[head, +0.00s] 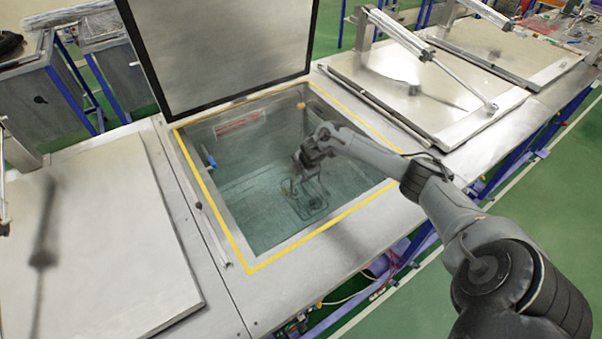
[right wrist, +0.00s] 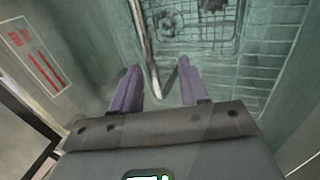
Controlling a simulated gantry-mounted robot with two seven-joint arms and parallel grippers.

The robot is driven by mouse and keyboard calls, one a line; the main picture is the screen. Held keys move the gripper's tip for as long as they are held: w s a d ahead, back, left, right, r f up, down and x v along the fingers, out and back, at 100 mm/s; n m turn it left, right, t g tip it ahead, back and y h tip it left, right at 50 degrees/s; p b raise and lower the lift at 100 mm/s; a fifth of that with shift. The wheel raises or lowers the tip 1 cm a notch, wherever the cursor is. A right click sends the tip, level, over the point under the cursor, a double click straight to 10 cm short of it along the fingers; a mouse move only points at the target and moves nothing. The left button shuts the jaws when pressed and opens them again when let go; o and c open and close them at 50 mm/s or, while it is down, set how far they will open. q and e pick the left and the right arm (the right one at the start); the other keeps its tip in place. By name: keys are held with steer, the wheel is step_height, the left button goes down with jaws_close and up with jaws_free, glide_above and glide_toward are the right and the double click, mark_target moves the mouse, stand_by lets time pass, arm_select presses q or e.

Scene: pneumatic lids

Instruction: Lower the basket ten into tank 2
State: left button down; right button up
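Tank 2 (head: 243,259) looks to be the open, yellow-edged tank in the middle of the head view, with greenish liquid inside. A dark wire basket (head: 312,207) is low inside it; its grid floor (right wrist: 206,38) shows in the right wrist view. My right gripper (head: 303,158) reaches into the tank from the right, above the basket. In the right wrist view its two purple fingers (right wrist: 158,75) stand apart, with the thin metal basket handle (right wrist: 146,50) between them. Clear space shows beside the handle. My left gripper is not in view.
The tank's lid (head: 225,45) stands raised at the back. A closed lid (head: 85,245) lies to the left, and another (head: 425,85) with a pneumatic cylinder (head: 465,88) is at the back right. A red-marked label (right wrist: 37,57) is on the tank wall.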

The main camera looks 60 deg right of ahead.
steer(key=w+p+v, duration=0.1)
steer(key=p+v, duration=0.6)
steer(key=v, duration=0.4)
steer(key=w+d+r+p+v, duration=0.1)
steer(key=w+p+v, duration=0.1)
steer(key=p+v, duration=0.5)
step_height(320, 180, up, 4)
steer(key=shift+s+r, duration=0.15)
steer(key=shift+s, duration=0.2)
stand_by(0.5)
